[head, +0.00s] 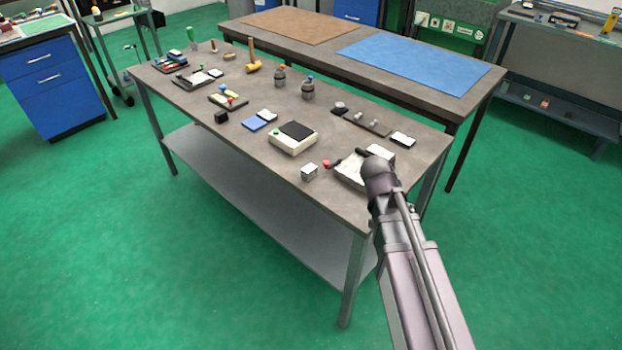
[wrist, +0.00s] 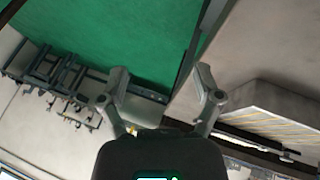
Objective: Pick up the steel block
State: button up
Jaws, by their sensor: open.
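The steel block (head: 310,172) is a small silvery block near the front edge of the grey workbench (head: 225,117), toward its right end. In the head view my arm comes in from the lower right, and its end is above the bench's right end, to the right of the block and apart from it. My fingers cannot be made out there. In the wrist view my gripper (wrist: 160,92) has its two fingers spread wide with nothing between them. I cannot make out the block in the wrist view.
A pale fixture with a red knob (head: 327,164) sits right of the block, partly hidden by my arm. A cream box with a dark top (head: 293,138) stands behind the block. Small tools and trays cover the bench further left. A second table (head: 345,27) stands behind.

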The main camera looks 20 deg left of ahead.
aim_at(313, 168)
jog(key=a+t+b, duration=0.1)
jog(key=a, duration=0.5)
jog(key=w+a+t+h+b, duration=0.1)
jog(key=a+t, duration=0.1)
jog(key=a, duration=0.4)
jog(key=a+m+t+b, duration=0.1)
jog(key=a+t+b, duration=0.1)
jog(key=a, duration=0.4)
jog(key=shift+w+r, duration=0.2)
jog(key=shift+w, duration=0.15)
jog(key=s+a+r+t+b, duration=0.1)
jog(key=s+a+t, duration=0.1)
jog(key=a, duration=0.5)
jog(key=s+a+r+m+t+b, duration=0.1)
jog(key=s+a+t, duration=0.1)
jog(key=a, duration=0.6)
jog(key=shift+a+r+t+y+b, duration=0.15)
jog(key=shift+t+y+b, duration=0.15)
jog(key=shift+b+x, duration=1.5)
jog(key=shift+x, duration=2.8)
jog(key=shift+b+x, duration=0.95)
jog(key=shift+x, duration=1.65)
